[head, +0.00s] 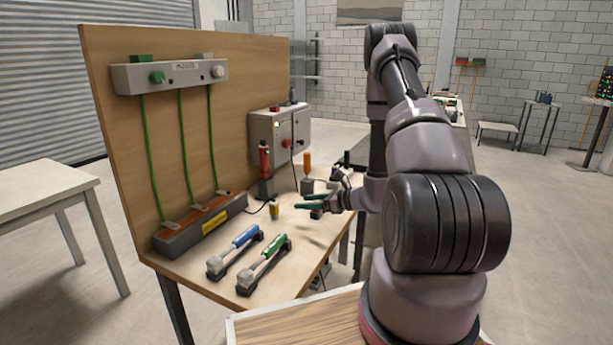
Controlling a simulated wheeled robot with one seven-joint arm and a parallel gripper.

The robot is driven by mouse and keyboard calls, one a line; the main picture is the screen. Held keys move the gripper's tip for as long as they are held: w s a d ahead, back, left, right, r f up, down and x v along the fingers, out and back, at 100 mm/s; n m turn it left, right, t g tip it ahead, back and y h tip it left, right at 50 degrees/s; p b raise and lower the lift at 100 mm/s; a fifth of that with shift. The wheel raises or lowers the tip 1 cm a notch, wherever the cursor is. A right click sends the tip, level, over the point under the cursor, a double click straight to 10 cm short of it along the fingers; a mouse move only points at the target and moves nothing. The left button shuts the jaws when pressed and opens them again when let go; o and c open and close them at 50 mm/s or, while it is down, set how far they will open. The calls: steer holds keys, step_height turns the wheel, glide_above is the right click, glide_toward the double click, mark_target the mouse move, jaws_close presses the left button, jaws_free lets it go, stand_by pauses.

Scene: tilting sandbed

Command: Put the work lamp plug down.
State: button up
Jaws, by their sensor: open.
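My gripper (304,202) is open, with its teal fingers pointing left just above the wooden bench top (300,240). Nothing shows between the fingers. A small yellow piece (274,210) stands upright on the bench, a little left of the fingertips and apart from them. A dark cable runs near it towards the grey block at the foot of the board. A small red and dark piece (316,213) lies right under the fingers. I cannot tell which of these, if either, is the work lamp plug. My arm hides the bench's right side.
Blue-handled (245,236) and green-handled (272,252) tools lie in black holders at the front. A grey block (201,228) with an orange top, a red-topped cylinder (265,165), an orange-handled tool (307,166) and a control box (280,130) stand behind. Bare wood lies between.

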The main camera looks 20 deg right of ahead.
steer(key=s+a+r+n+g, duration=0.2)
steer(key=s+a+r+n, duration=0.15)
steer(key=r, duration=0.35)
steer(key=s+a+r+n+g+y, duration=0.1)
steer(key=s+a+r+n+g, duration=0.2)
steer(key=r+n, duration=0.3)
steer(key=s+a+r+n+g, duration=0.2)
steer(key=s+a+r+n, duration=0.1)
steer(key=r, duration=0.6)
steer(key=s+d+r+n+t+h, duration=0.2)
steer(key=s+d+r+n+h, duration=0.1)
steer(key=s+r, duration=0.4)
steer(key=s+d+r+n+t+h, duration=0.1)
steer(key=s+d+r+n+h, duration=0.2)
steer(key=s+r+n+h, duration=0.3)
steer(key=s+r+n, duration=0.1)
steer(key=s+r, duration=0.1)
steer(key=s, duration=0.2)
steer(key=shift+d+r+t, duration=0.2)
steer(key=shift+r+t, duration=0.1)
steer(key=shift+t, duration=0.1)
steer(key=shift+s, duration=0.1)
